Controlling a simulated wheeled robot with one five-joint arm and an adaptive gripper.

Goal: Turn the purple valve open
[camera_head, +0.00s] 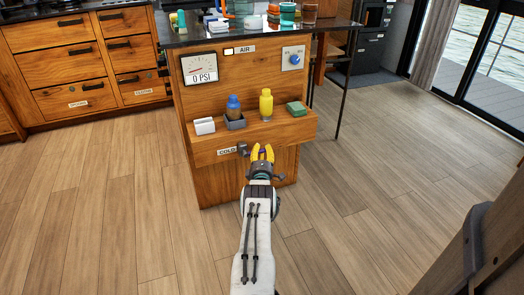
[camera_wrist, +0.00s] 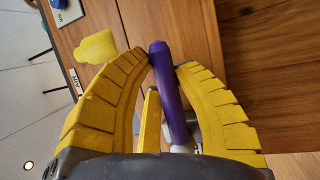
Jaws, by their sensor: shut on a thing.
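The purple valve handle (camera_wrist: 167,88) is a long purple bar that shows in the wrist view between the two yellow fingers. My gripper (camera_wrist: 161,60) is shut on it, one finger on each side. In the head view my gripper (camera_head: 263,153) is at the front of the wooden counter, just below its shelf and right of the COLD label (camera_head: 227,152). There the fingers hide most of the valve. The lower end of the handle meets a pale fitting in the wrist view, partly hidden by the gripper.
A 0 PSI gauge (camera_head: 201,70) and a blue knob (camera_head: 294,59) are on the panel. The floor around is clear.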

